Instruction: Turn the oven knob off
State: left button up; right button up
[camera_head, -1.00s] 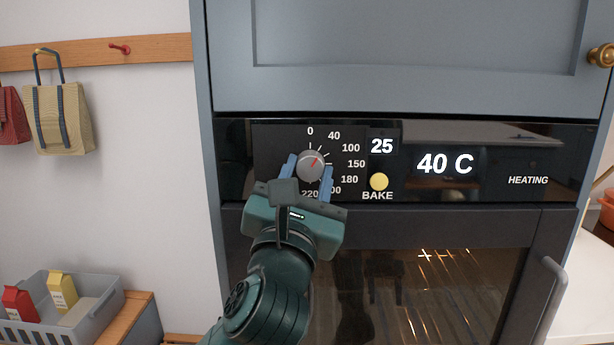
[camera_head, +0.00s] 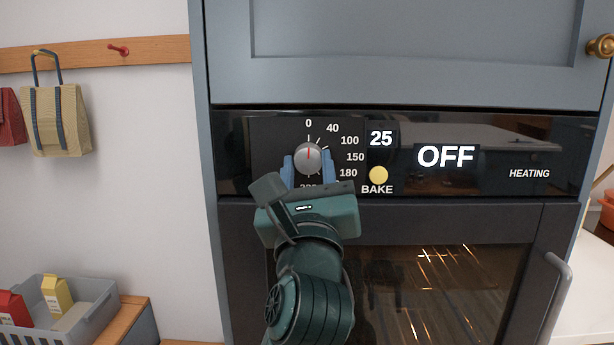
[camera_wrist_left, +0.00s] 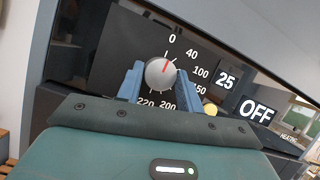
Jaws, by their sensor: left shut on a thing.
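The oven knob (camera_head: 308,158) is a round grey dial with a red pointer line on the black oven panel (camera_head: 480,178). Its pointer stands straight up at 0, and the display (camera_head: 446,156) reads OFF. My left gripper (camera_head: 309,170) is shut on the knob, with one blue finger on each side. In the left wrist view the knob (camera_wrist_left: 160,72) sits between the two blue fingers, its red line toward the 0. The gripper hides part of the lower scale in the head view. My right gripper is not in view.
The yellow BAKE button (camera_head: 379,175) is just right of the knob, below a small display (camera_head: 381,138) reading 25. The oven door handle (camera_head: 556,290) sticks out at lower right. A grey crate (camera_head: 95,318) with cartons stands at lower left.

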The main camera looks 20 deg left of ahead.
pick_arm(q)
jog(key=shift+n, duration=0.5)
jog(key=o, duration=1)
